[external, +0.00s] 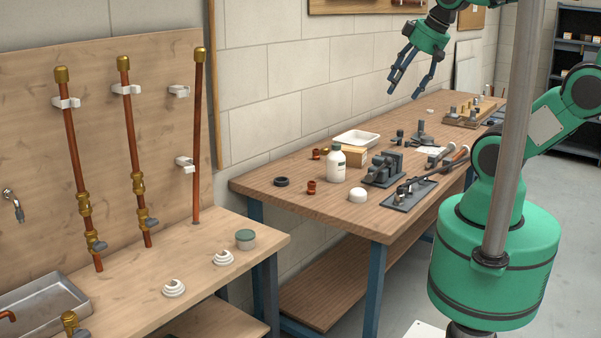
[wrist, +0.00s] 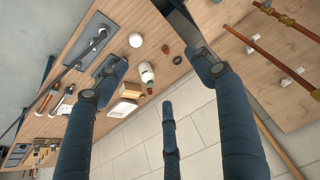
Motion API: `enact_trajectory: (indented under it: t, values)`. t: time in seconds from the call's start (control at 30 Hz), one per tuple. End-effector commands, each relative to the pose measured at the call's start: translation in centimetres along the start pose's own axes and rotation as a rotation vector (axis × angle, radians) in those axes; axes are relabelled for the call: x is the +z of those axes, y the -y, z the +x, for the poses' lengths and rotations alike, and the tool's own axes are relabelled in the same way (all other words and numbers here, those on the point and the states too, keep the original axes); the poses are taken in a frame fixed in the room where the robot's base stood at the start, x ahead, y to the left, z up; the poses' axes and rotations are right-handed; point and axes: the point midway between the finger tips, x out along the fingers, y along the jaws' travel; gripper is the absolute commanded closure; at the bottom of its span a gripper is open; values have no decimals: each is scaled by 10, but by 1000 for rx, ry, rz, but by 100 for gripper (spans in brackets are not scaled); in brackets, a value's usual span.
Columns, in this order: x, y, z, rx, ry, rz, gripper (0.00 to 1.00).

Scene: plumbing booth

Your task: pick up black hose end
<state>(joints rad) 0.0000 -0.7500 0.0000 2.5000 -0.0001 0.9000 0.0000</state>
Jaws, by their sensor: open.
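No thing is plainly recognisable as a black hose end. The likeliest match is a long thin dark rod or hose (external: 436,170) on the wooden workbench, with one end over a dark grey plate (external: 410,196). It also shows in the wrist view (wrist: 66,73), running diagonally at the upper left, with its end over the plate (wrist: 85,38). Another black piece is a small ring (external: 282,181) near the bench's left end; it also shows in the wrist view (wrist: 177,60). My gripper (external: 406,90) is open and empty, high above the far part of the bench. Its fingers are spread in the wrist view (wrist: 160,75).
The workbench (external: 300,205) also holds a white bottle (external: 336,165), a white dome (external: 358,195), a dark vise-like tool (external: 383,170), a white tray (external: 357,138) and copper fittings. A block wall (external: 300,90) stands behind. A pipe board (external: 100,130) is at left.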

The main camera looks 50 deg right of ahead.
Motion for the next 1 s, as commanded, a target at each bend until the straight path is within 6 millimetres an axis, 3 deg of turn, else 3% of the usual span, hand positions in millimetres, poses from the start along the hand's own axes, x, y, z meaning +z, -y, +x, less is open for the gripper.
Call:
enact_trajectory:
  t: [0.37,0.47,0.8,1.0]
  values:
    - [0,0,0,0,0,0,32]
    - [0,0,0,0,0,0,48]
    - [0,-1,2,2,4,2,48]
    - [-3,-13,24,18,48,21,48]
